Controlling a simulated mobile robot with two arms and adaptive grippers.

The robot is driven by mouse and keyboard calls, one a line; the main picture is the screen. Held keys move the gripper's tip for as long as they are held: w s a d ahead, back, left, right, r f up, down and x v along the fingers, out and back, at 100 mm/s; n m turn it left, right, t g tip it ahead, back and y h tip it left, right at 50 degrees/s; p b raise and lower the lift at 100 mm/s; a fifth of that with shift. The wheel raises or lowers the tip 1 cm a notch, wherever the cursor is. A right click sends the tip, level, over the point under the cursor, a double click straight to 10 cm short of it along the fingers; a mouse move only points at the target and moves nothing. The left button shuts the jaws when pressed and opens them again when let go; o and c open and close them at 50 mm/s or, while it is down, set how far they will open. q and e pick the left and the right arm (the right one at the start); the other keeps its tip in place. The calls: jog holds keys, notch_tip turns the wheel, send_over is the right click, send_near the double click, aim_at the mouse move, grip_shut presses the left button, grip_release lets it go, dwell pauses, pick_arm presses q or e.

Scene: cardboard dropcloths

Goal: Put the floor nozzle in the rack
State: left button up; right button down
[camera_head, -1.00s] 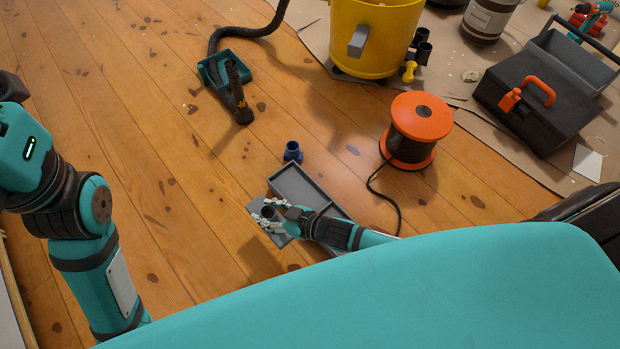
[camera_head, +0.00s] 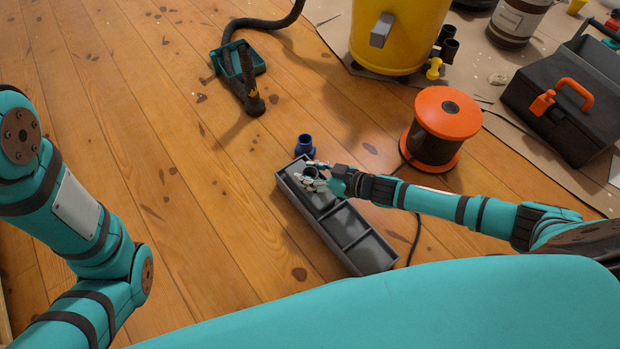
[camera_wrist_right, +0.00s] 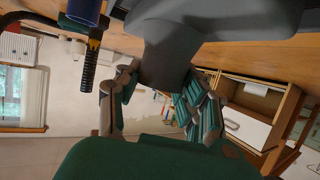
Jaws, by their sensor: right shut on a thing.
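The grey rack (camera_head: 364,262), a long open tray with dividers, lies on the wooden floor in the head view. My right gripper (camera_head: 313,174) is over its far end, shut on the neck of the grey floor nozzle (camera_head: 319,196). The nozzle's wide, flat part shows at the far compartment; I cannot tell whether it rests on the bottom. In the right wrist view, the nozzle's neck (camera_wrist_right: 165,58) is between my right fingers (camera_wrist_right: 163,95), with the wide part beyond it. Only links of my left arm show; its gripper is out of view.
A blue fitting (camera_head: 306,146) stands just beyond the rack's far end. An orange cable reel (camera_head: 447,112) is to the right, its black cable running near the rack. A black hose wand (camera_head: 249,85), yellow bucket (camera_head: 394,45) and toolbox (camera_head: 560,105) are farther off. Floor left of the rack is clear.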

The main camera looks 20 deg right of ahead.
jog(key=shift+f, duration=0.15)
jog(key=shift+f, duration=0.15)
jog(key=c, duration=0.8)
grip_release()
